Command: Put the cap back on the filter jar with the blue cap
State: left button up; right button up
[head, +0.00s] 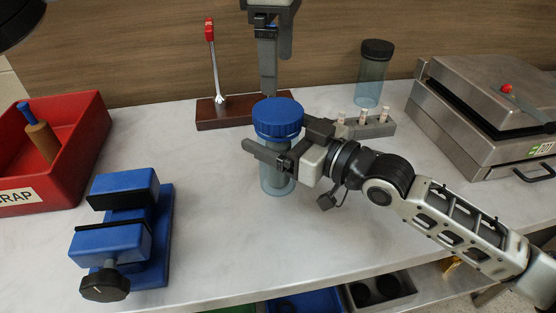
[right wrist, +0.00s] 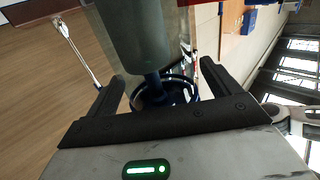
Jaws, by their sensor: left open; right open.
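The filter jar (head: 276,180) is translucent blue-grey and stands upright on the counter in the middle of the head view. The ribbed blue cap (head: 278,118) sits on its top; I cannot tell whether it is screwed down. My right gripper (head: 274,140) comes in from the right, open, with its fingers around the jar just below the cap. In the right wrist view, a grey translucent body (right wrist: 140,40) shows between the open fingers. My left gripper (head: 268,92) points down from above, open and empty, just behind and above the cap; contact cannot be told.
A blue vise (head: 125,240) and a red scrap bin (head: 75,135) stand at left. Behind are a red-handled lever on a wooden base (head: 215,112), a dark-capped jar (head: 372,75) and a small grey block with pegs (head: 375,130). A steel appliance (head: 480,115) stands at right.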

grip_shut()
pick_arm(q)
jog(key=n, duration=0.6)
jog(key=shift+n, duration=0.4)
jog(key=n, duration=0.9)
jog(key=shift+n, duration=0.4)
jog(key=n, duration=0.9)
jog(key=shift+n, duration=0.3)
jog(key=n, duration=0.5)
